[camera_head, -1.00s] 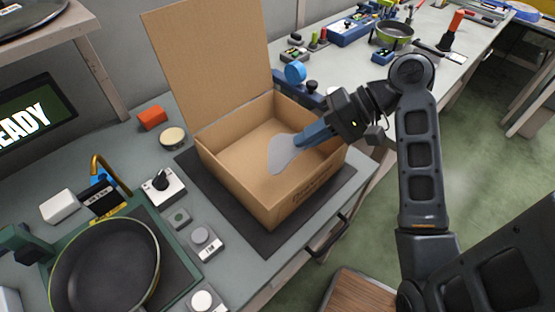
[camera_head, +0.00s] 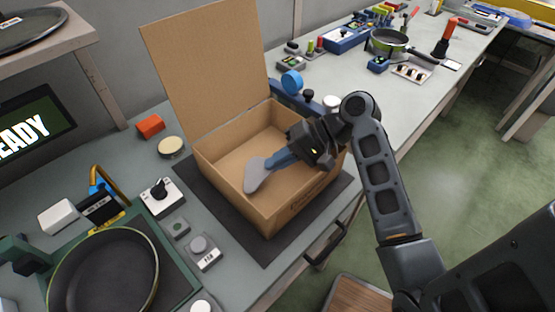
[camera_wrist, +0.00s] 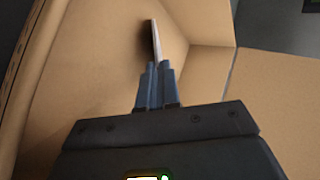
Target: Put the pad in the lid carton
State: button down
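The pad (camera_head: 256,176) is a flat, light grey piece with a rounded end. My gripper (camera_head: 272,163) is shut on it, its blue fingers on the pad's near end. The pad is inside the open cardboard carton (camera_head: 225,187), tilted. I cannot tell whether it touches the carton floor. In the wrist view the pad (camera_wrist: 156,42) shows edge-on as a thin strip between the fingertips (camera_wrist: 158,68), with carton walls around it. The carton's tall flap stands up at the back.
A black frying pan (camera_head: 104,270) sits at the lower left beside small control boxes (camera_head: 204,252). A round tan disc (camera_head: 171,146) and a red block (camera_head: 150,126) lie left of the carton. A green pan (camera_head: 388,41) and tools stand at the back right.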

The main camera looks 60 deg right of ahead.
jog(key=c, duration=1.4)
grip_release()
jog(key=shift+o, duration=0.2)
jog(key=v, duration=0.7)
jog(key=shift+s+r, duration=0.2)
jog(key=shift+d, duration=0.1)
